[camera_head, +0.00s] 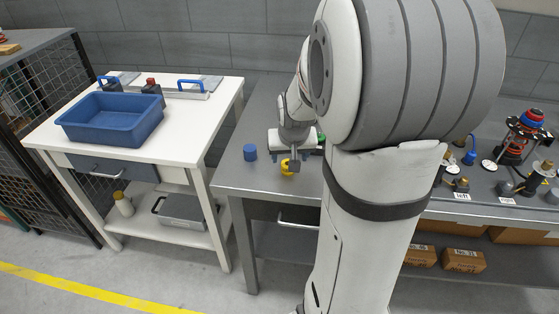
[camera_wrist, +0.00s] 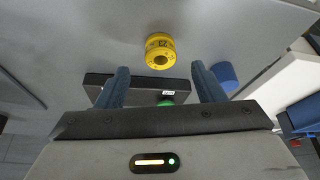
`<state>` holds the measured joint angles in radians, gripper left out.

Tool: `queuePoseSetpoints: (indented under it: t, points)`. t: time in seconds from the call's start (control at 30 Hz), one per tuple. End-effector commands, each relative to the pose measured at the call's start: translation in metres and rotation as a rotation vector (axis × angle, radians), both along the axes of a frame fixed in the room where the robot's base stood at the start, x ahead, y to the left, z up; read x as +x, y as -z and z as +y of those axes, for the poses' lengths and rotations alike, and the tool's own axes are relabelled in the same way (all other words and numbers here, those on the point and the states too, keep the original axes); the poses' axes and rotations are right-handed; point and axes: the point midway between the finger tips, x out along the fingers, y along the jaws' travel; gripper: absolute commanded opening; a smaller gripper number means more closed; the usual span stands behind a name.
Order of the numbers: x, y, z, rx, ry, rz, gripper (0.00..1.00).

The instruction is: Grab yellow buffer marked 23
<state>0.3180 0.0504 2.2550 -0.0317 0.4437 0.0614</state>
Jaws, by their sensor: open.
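The yellow buffer (camera_wrist: 160,50) is a short ring-like cylinder with a hole and dark markings that look like 23. It stands on the grey table in the wrist view, ahead of my fingertips and roughly centred between them. In the head view the yellow buffer (camera_head: 287,169) shows just below my gripper (camera_head: 289,158), partly covered by it. In the wrist view my gripper (camera_wrist: 160,85) has its two blue fingers apart with nothing between them at the tips. The buffer is not touched by the fingers in the wrist view.
A blue cylinder (camera_head: 250,152) stands left of the buffer. A dark labelled block with a green part (camera_wrist: 167,100) lies below my fingers. A white table with a blue bin (camera_head: 112,118) is at left. Several fixtures (camera_head: 517,140) stand at right.

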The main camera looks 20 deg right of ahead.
Motion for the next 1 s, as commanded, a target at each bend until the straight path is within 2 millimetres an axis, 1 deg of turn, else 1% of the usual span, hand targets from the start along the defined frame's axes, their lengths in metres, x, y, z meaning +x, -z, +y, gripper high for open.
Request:
queuePoseSetpoints:
  t: [0.23, 0.33, 0.47, 0.67, 1.0]
  points:
    - [0.011, 0.031, -0.003, 0.001, -0.001, 0.005, 0.62]
    - [0.015, 0.041, -0.005, 0.002, -0.001, 0.003, 0.62]
    - [0.018, 0.046, -0.005, 0.0, -0.002, 0.0, 0.62]
    - [0.018, 0.046, -0.005, 0.0, -0.003, 0.0, 0.62]
    - [0.018, 0.046, -0.005, 0.001, -0.004, 0.0, 0.34]
